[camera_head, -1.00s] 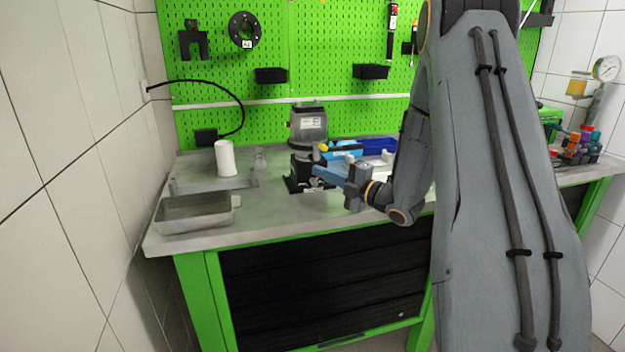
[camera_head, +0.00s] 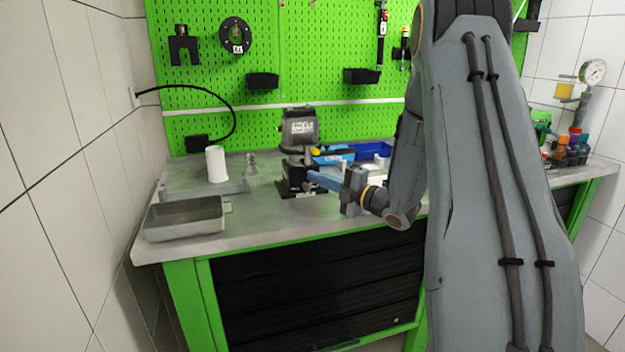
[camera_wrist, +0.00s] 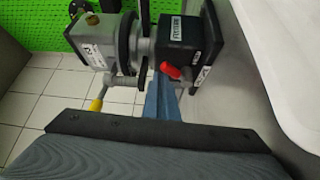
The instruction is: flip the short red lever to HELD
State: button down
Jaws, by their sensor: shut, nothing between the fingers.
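In the wrist view the short red lever (camera_wrist: 171,70) sticks out from a black block (camera_wrist: 192,42) that bears white labels, one of which I cannot read. My gripper (camera_wrist: 162,88) is shut and empty. Its blue fingers reach up to just below the lever; whether they touch it I cannot tell. In the head view my gripper (camera_head: 313,179) points left at the black base of the pump unit (camera_head: 299,180). The red lever cannot be made out there.
A yellow-tipped lever (camera_wrist: 97,104) stands left of my fingers in the wrist view. On the bench are a metal tray (camera_head: 185,222), a white cylinder (camera_head: 216,164) and a blue bin (camera_head: 374,150) behind my gripper.

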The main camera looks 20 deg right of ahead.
jog(key=b+v, duration=0.1)
jog(key=v, duration=0.6)
jog(key=shift+s+d, duration=0.2)
jog(key=shift+s, duration=0.15)
